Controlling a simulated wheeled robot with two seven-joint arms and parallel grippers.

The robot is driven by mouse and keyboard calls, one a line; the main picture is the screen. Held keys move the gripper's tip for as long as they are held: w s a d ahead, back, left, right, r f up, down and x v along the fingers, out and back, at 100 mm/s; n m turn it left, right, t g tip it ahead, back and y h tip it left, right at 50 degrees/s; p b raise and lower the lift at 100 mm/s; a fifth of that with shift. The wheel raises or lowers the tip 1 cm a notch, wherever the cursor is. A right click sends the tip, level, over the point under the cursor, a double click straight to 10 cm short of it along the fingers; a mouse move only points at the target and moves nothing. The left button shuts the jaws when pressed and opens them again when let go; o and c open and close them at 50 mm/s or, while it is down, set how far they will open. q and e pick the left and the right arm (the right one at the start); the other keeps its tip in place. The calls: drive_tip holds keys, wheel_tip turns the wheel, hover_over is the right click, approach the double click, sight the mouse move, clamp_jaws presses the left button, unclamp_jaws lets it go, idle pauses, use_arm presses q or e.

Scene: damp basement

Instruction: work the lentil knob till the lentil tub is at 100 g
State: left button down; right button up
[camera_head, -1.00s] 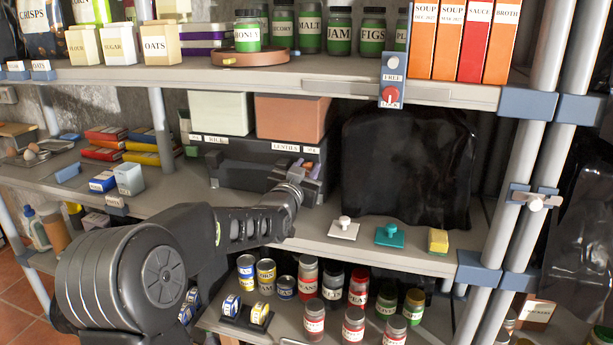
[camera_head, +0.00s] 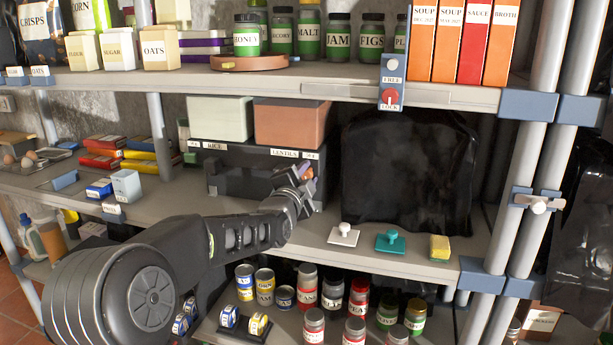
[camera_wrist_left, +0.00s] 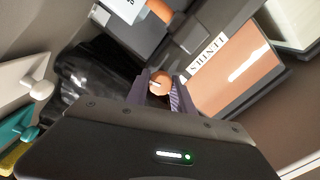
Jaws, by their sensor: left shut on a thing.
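The dispenser is a dark block (camera_head: 238,160) on the middle shelf, with RICE and LENTILS labels. A terracotta bin (camera_head: 291,123) sits above the LENTILS label and also shows in the left wrist view (camera_wrist_left: 240,75). My left gripper (camera_head: 306,172) is at the dispenser's right front, below that label. In the left wrist view its fingers (camera_wrist_left: 160,90) are shut on the round orange lentil knob (camera_wrist_left: 159,82). I cannot make out the lentil tub or a weight reading; my arm covers part of the dispenser front. My right gripper is not in view.
A pale bin (camera_head: 219,119) stands above the RICE label. Right of the dispenser are a black bag (camera_head: 405,170), a white stamp (camera_head: 343,235), a teal stamp (camera_head: 390,243) and a yellow sponge (camera_head: 439,248). Jars and cans crowd the shelf below. The upper shelf (camera_head: 400,92) overhangs the bins.

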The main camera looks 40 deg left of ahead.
use_arm(q)
drive_tip(key=shift+m, duration=1.3)
drive_tip(key=c, duration=1.1)
unclamp_jaws()
drive_tip(key=v, duration=0.7)
drive_tip(key=shift+s+d, duration=0.15)
drive_tip(key=shift+s, duration=0.25)
drive_tip(key=shift+f, duration=0.1)
